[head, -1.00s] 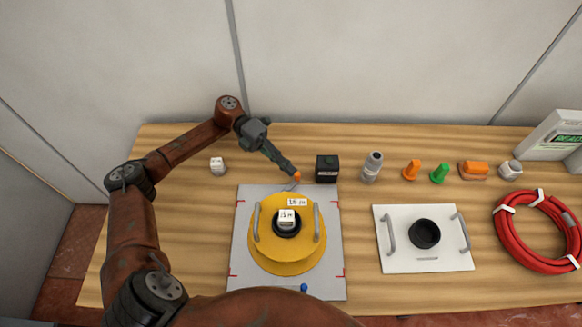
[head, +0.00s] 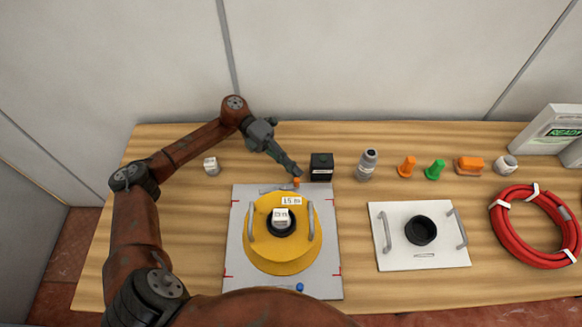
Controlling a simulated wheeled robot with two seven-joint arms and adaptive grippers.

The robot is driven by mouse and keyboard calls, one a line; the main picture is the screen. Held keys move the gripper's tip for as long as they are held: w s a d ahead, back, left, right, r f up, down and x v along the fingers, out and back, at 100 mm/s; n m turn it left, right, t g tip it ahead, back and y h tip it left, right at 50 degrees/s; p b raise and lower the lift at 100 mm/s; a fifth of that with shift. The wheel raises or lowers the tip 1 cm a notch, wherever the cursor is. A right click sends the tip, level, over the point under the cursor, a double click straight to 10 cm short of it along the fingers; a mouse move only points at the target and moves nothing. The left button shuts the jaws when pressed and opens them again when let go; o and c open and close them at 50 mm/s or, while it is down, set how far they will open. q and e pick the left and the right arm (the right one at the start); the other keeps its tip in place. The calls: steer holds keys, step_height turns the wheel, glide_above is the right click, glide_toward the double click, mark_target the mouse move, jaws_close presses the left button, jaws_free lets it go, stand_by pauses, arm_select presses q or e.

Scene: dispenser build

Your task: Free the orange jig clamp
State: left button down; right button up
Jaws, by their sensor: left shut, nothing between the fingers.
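The orange jig clamp (head: 296,183) is small and sits at the back edge of the grey jig plate (head: 234,262). A thin grey bar (head: 272,188) lies along the plate's back edge, to the left of the clamp's orange tip. My left gripper (head: 297,171) is shut and empty, with its fingertips just above the orange tip. Whether they touch it is unclear. A yellow round body (head: 283,262) with two grey handles sits on the jig plate, with a white block (head: 280,216) at its middle. A blue knob (head: 300,287) is at the plate's front edge. My right gripper is not in view.
A black box (head: 321,167) stands close to the right of my left gripper. A grey bottle, orange and green cones (head: 435,170) and other small parts line the back. A white handled plate (head: 390,263) and red hose coil (head: 497,232) are at right.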

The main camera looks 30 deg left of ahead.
arm_select(q)
steer(key=shift+d, duration=0.1)
stand_by(0.4)
stand_by(0.7)
steer(key=shift+v, duration=3.75)
